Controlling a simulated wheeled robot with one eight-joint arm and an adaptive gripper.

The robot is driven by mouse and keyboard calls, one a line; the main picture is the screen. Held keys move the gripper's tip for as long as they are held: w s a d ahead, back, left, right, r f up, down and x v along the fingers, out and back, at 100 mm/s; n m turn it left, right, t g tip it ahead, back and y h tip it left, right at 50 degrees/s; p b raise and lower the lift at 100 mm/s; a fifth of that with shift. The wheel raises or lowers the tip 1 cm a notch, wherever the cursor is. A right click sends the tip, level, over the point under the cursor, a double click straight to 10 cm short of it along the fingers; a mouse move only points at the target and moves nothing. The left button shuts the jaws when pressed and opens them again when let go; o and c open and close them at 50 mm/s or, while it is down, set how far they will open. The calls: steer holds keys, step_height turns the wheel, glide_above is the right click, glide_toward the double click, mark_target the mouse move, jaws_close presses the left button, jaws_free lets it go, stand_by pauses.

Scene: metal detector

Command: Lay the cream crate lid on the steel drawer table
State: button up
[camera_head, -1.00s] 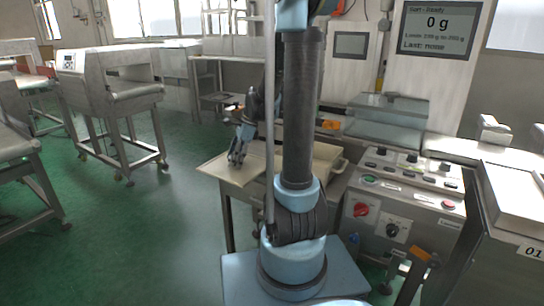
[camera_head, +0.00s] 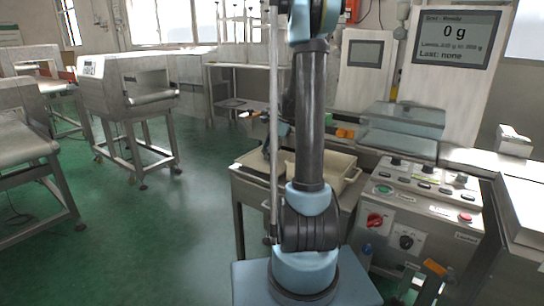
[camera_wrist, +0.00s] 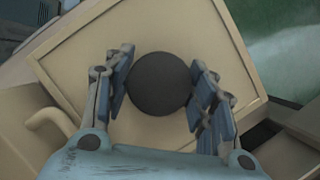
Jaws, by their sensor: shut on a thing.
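The cream crate lid (camera_wrist: 100,60) is a flat square panel with a raised rim and a round dark knob (camera_wrist: 160,84) in its middle. My gripper (camera_wrist: 160,90) has its blue fingers on both sides of the knob, shut on it. In the wrist view the lid lies over part of a cream crate, whose handle (camera_wrist: 48,125) shows at lower left; I cannot tell whether they touch. In the head view the steel drawer table (camera_head: 258,205) is behind my arm, with the cream crate (camera_head: 345,172) on it. My arm hides much of the lid and gripper there.
A control panel (camera_head: 425,195) with knobs and buttons stands right of the table.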

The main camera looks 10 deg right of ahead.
steer(key=shift+w+d+f, duration=0.5)
steer(key=shift+f, duration=0.3)
steer(key=o, duration=1.2)
